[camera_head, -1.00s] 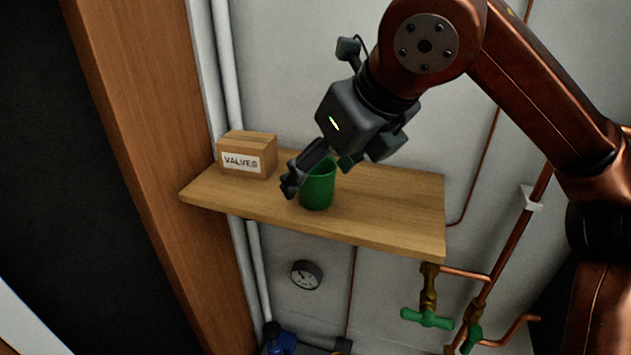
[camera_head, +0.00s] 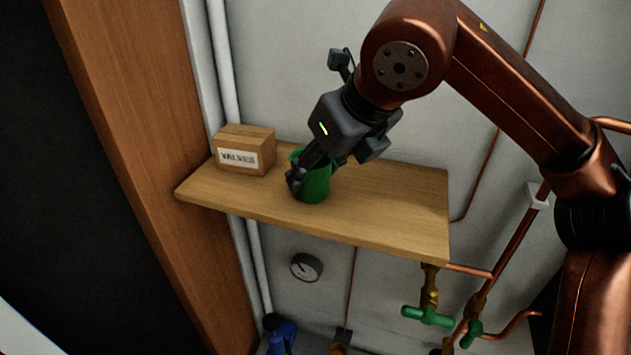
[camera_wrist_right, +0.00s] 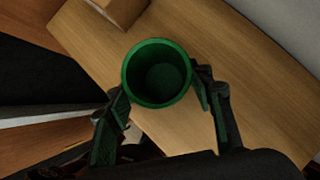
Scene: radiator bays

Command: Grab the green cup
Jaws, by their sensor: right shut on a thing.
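The green cup (camera_head: 315,186) stands upright on the wooden shelf (camera_head: 390,205), near its middle. My right gripper (camera_head: 308,178) is around the cup and shut on it, with one finger across its left side in the head view. In the right wrist view, the open mouth of the cup (camera_wrist_right: 157,73) shows between the two fingers of my right gripper (camera_wrist_right: 160,95), and the cup looks empty. The far finger is mostly hidden in the head view. My left gripper is not in view.
A cardboard box labelled VALVES (camera_head: 244,150) stands left of the cup on the shelf. A wooden post (camera_head: 130,150) rises at the shelf's left. Below are a gauge (camera_head: 306,267) and green-handled valves (camera_head: 428,316). The shelf's right part is clear.

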